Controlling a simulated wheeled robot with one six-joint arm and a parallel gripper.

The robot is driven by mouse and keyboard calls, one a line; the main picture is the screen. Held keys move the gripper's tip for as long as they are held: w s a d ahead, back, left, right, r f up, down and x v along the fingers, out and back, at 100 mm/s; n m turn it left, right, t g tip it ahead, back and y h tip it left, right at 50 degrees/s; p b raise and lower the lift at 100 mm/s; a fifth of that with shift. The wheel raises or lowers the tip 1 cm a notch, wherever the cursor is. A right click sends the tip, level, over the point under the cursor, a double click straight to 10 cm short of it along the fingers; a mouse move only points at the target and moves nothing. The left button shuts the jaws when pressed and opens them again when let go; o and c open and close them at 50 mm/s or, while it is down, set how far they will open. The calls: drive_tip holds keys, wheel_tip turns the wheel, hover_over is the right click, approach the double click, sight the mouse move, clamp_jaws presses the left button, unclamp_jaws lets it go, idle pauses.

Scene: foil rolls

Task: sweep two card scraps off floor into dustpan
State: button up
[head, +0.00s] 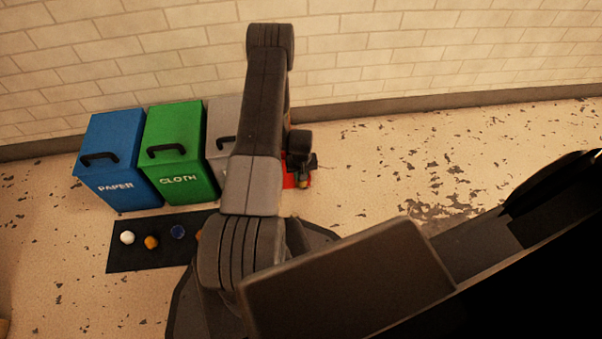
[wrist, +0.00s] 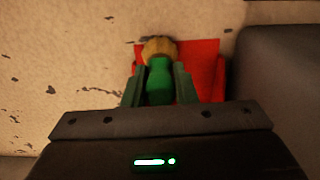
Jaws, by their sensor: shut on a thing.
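My gripper (wrist: 157,75) is shut on the green handle of a brush (wrist: 159,84) with a round tan bristle end in the wrist view. The bristles lie over or beside the near-left part of a red dustpan (wrist: 205,62); I cannot tell whether they touch it. In the head view, my arm hides most of the dustpan (head: 290,181), and my gripper (head: 303,176) is just at its right side. I cannot pick out either card scrap in either view; the arm, the gripper or the brush may hide them.
A blue PAPER bin (head: 112,160), a green CLOTH bin (head: 178,150) and a grey bin (head: 219,135) stand along the wall. A black mat (head: 118,258) holds several small balls. The floor right of the dustpan is open, with dark worn patches.

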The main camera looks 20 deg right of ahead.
drive_tip(key=shift+r+p, duration=1.65)
drive_tip(key=shift+r, duration=1.85)
drive_tip(key=o, duration=0.4)
drive_tip(key=c, duration=0.4)
drive_tip(key=shift+s, duration=0.1)
